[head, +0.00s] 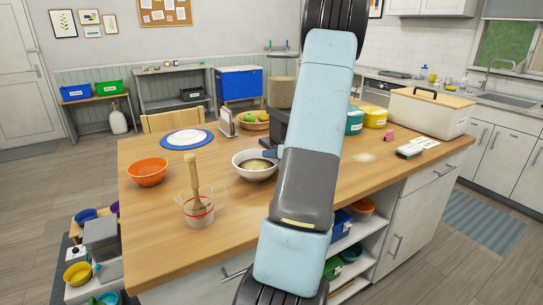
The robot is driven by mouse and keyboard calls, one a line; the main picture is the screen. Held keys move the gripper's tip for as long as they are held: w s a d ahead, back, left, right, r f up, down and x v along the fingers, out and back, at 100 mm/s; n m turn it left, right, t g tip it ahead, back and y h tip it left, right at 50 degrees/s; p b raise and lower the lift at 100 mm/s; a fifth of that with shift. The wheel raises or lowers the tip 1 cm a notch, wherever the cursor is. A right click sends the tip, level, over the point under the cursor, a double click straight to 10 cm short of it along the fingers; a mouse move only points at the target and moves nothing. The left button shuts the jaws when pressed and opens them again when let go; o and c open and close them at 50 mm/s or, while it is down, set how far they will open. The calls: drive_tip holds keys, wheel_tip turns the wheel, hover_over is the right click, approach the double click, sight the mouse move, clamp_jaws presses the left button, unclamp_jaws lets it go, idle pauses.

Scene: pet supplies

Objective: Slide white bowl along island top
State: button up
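The white bowl (254,174) stands upright on the wooden island top (330,190), near its middle, with something brownish inside. My arm crosses the head view in front of the island, just right of the bowl. Dark parts that look like my gripper (272,146) show at the bowl's back right rim, partly behind the arm. The fingertips are not clear, so I cannot tell whether they touch the bowl or are open or shut.
A clear jug (197,212) with a wooden tool stands front left of the bowl. An orange bowl (147,173) and a blue-rimmed plate (186,139) are farther left. A white bin (428,112) stands at the right end. Bare wood lies around the bowl's left and front.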

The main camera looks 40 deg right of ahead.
clamp_jaws()
drive_tip(key=shift+s+f, duration=0.1)
idle(0.9)
